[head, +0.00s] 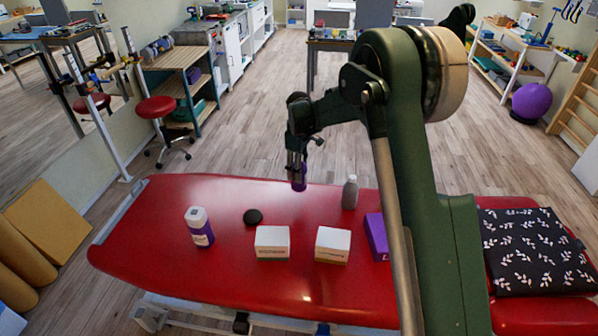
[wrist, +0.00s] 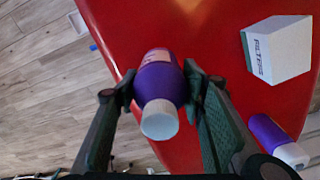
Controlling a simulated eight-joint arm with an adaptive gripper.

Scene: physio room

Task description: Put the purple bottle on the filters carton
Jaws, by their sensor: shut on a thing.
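My gripper (head: 298,165) is shut on the purple bottle (head: 299,181), above the far edge of the red couch. In the wrist view the purple bottle (wrist: 160,82) sits between the two fingertips, its white cap toward the camera. The filters carton (wrist: 277,48), a white box with a lettered side, stands on the couch to the right of the held bottle and apart from it. In the head view two similar white cartons stand near the middle; the left one (head: 272,242) seems to be the filters carton, but its lettering is too small to read.
A white-and-purple bottle (head: 199,227), a black disc (head: 253,217), the other carton (head: 333,245), a grey bottle (head: 350,193) and a purple box (head: 377,237) stand on the red couch (head: 150,240). A patterned cushion (head: 530,250) lies at right. The couch's left end is clear.

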